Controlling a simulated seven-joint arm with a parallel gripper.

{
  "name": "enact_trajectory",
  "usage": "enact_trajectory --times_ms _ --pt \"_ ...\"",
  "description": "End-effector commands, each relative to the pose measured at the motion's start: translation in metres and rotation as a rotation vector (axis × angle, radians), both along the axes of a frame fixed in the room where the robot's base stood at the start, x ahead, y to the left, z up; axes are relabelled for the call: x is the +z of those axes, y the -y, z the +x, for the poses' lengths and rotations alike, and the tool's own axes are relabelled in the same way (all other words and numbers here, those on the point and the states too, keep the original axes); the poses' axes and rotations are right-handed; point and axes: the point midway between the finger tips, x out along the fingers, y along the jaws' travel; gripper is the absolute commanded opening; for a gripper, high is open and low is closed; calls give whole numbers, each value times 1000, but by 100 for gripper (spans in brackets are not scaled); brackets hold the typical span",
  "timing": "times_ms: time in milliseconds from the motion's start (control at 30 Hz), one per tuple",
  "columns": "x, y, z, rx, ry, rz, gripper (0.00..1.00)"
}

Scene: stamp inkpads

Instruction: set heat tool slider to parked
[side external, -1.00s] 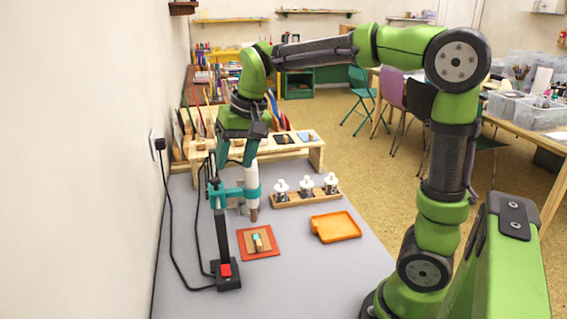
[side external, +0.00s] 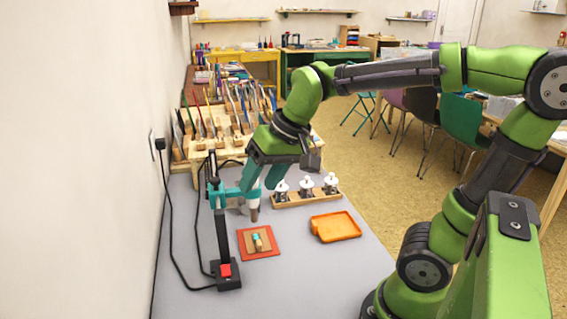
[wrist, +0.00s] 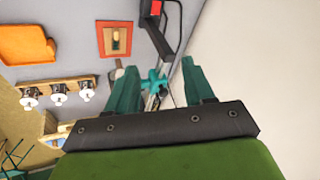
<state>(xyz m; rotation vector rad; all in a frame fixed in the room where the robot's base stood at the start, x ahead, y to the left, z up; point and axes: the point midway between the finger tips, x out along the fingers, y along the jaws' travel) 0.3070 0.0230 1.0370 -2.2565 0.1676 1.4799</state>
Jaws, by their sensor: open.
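The heat tool stand is a black post (side external: 222,236) on a black base with a red part (side external: 225,270), at the left of the grey table. A teal bracket (side external: 232,192) reaches right from its upper post, with a brown-tipped piece (side external: 254,214) below. My gripper (side external: 261,178) is tilted, its teal fingers pointing down and left around the bracket's right end; they partly hide it. In the wrist view my open gripper (wrist: 163,78) has the teal bracket (wrist: 153,83) showing between its fingers. Contact cannot be told. No slider marking is readable.
A small block lies on a red-orange mat (side external: 242,251) right of the stand. An orange tray (side external: 336,228) and a wooden rack (side external: 305,199) with white-topped jars lie further right. A wooden organiser (side external: 195,160) stands behind. Black cords (side external: 170,235) run along the left wall.

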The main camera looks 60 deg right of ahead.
Motion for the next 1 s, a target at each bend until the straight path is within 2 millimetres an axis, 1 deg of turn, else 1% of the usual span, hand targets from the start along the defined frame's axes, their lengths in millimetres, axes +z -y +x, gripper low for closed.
enact_trajectory --times_ms 100,167,267,300,400,467,500,600,700,833,900,1000 --pt "-7 0 2 -1 -22 0 52" --pt "-12 2 7 -6 -43 0 52" --pt "-9 10 35 -19 -62 -16 52" --pt "-6 15 49 -34 -79 -23 52" --pt "5 30 83 -101 -140 -35 52" --pt "12 39 102 -154 -181 -41 52" --pt "16 46 113 -196 -207 -46 52" --pt "27 60 139 -315 -272 -55 52" --pt "37 72 161 -456 -329 -60 52" --pt "51 80 180 -667 -386 -47 52" --pt "59 79 187 -784 -405 -27 52" --pt "74 74 190 -938 -418 18 52"
